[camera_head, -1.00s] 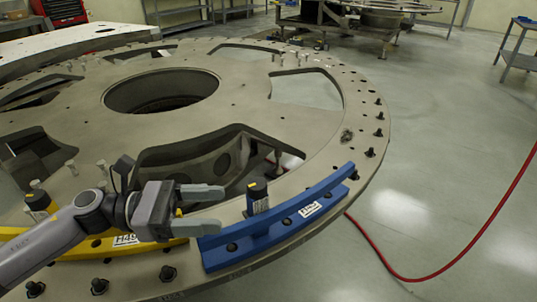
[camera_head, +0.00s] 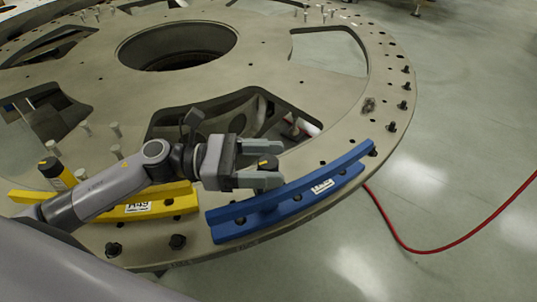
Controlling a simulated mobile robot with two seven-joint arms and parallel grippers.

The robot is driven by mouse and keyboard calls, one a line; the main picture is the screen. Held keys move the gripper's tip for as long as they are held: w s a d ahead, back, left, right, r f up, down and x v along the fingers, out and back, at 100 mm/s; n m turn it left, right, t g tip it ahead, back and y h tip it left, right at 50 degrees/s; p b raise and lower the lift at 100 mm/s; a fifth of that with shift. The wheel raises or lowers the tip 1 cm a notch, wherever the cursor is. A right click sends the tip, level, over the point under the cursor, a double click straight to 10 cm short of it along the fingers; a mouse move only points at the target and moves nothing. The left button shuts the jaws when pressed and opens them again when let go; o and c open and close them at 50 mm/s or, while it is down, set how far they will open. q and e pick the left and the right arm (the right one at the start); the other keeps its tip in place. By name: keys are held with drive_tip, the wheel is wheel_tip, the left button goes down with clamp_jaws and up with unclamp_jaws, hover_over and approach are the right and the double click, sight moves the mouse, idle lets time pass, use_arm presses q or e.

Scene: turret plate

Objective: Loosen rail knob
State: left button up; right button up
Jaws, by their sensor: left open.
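The blue rail (camera_head: 335,180) lies on the outer edge of the round turret plate (camera_head: 290,85). Its dark knob (camera_head: 265,163), with a yellow mark on top, stands upright on the rail's inner side. My left gripper (camera_head: 279,162) comes in from the left and is open, with one finger on the far side of the knob and one on the near side. The knob sits between the fingers. I cannot tell whether either finger touches it. The near finger hides the knob's lower part. My right gripper is not in view.
A yellow rail (camera_head: 175,200) lies left of the blue one, partly behind my left arm. A second dark knob (camera_head: 49,167) with a yellow mark stands near its left end. Bolts (camera_head: 178,242) stick up along the plate's rim. A red hose (camera_head: 470,232) lies on the floor at right.

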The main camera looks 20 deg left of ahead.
use_arm(q)
drive_tip(key=shift+w+d, duration=0.1)
drive_tip(key=shift+d, duration=0.1)
drive_tip(key=c, duration=0.9)
drive_tip(key=shift+c, duration=0.2)
